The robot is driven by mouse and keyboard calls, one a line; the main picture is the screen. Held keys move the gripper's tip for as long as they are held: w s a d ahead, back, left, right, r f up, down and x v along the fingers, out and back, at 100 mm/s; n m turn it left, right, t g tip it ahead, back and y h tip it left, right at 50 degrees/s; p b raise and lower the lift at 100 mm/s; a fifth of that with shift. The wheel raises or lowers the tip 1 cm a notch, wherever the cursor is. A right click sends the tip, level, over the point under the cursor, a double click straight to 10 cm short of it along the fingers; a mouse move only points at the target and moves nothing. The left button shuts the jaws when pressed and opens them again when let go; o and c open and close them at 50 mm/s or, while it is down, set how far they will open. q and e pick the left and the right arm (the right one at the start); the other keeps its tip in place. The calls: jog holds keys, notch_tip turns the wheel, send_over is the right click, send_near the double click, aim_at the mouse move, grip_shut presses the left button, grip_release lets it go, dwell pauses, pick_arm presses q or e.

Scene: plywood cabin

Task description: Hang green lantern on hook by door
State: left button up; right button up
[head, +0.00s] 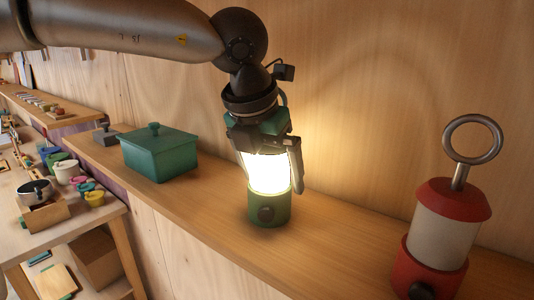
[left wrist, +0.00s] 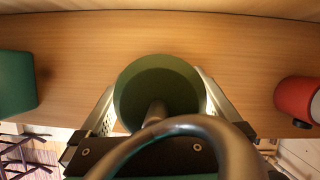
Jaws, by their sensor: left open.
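The green lantern (head: 268,208) stands upright and lit on the wooden shelf (head: 335,235) in the head view. My left gripper (head: 272,178) comes down over it from above, with its fingers open on either side of the glowing body. In the left wrist view the lantern's round green top (left wrist: 150,85) lies between the two fingers, and its grey ring handle (left wrist: 205,125) rises close to the camera. Whether the fingers touch the lantern I cannot tell. My right gripper, the hook and the door are not in view.
A red lantern (head: 440,235) with a tall ring stands to the right on the shelf. A green lidded box (head: 158,155) is to the left, with clear shelf between. The plywood wall (head: 380,90) rises behind. A cluttered table (head: 75,225) is at lower left.

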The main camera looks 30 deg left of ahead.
aim_at(267, 153)
pick_arm(q)
jog(key=shift+r+p, duration=0.15)
jog(key=shift+p, duration=0.45)
jog(key=b+v, duration=0.1)
jog(key=v, duration=0.3)
jog(key=shift+s+d+r+b, duration=0.1)
jog(key=shift+s+r+b, duration=0.05)
jog(key=shift+b, duration=0.2)
jog(key=v, duration=1)
jog(key=shift+s+r, duration=0.15)
jog(key=shift+r, duration=0.15)
